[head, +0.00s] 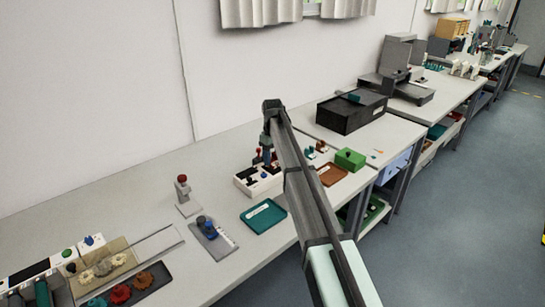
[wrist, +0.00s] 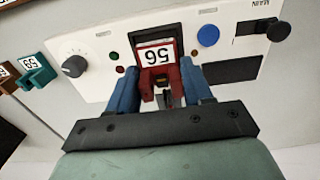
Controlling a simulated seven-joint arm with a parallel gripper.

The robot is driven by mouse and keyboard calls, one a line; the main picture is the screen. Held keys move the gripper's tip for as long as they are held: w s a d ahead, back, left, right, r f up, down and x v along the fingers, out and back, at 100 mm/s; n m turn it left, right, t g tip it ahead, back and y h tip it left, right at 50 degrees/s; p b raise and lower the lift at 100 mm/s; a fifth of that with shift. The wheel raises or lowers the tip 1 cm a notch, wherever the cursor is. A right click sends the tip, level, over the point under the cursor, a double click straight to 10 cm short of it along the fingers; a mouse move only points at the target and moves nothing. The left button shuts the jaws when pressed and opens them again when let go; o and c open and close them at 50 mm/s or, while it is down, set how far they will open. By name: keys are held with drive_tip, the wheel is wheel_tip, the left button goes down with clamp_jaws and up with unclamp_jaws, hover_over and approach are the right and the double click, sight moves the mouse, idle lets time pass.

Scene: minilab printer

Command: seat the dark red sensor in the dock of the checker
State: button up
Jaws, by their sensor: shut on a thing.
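The dark red sensor (wrist: 187,75) carries a white number label and sits between the blue fingers of my gripper (wrist: 160,82) in the wrist view. My gripper is shut on it. The sensor is over the white panel of the checker (wrist: 95,75), at a black part (wrist: 155,22) that looks like the dock. My gripper and the sensor hide much of this part, so I cannot tell whether the sensor is in it or just above. In the head view my gripper (head: 267,148) points down over the checker (head: 246,184); the sensor is hard to make out there.
The checker has a grey knob (wrist: 74,66), a blue button (wrist: 208,35) and a MAIN switch (wrist: 278,30). A teal piece (wrist: 38,70) lies left of it. In the head view a teal tray (head: 264,216), a brown tray (head: 331,174) and a green block (head: 350,159) stand nearby.

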drive_tip(key=shift+f, duration=0.25)
drive_tip(key=shift+f, duration=0.6)
drive_tip(key=o, duration=1.1)
drive_tip(key=shift+r, duration=0.15)
drive_tip(key=shift+r, duration=4.4)
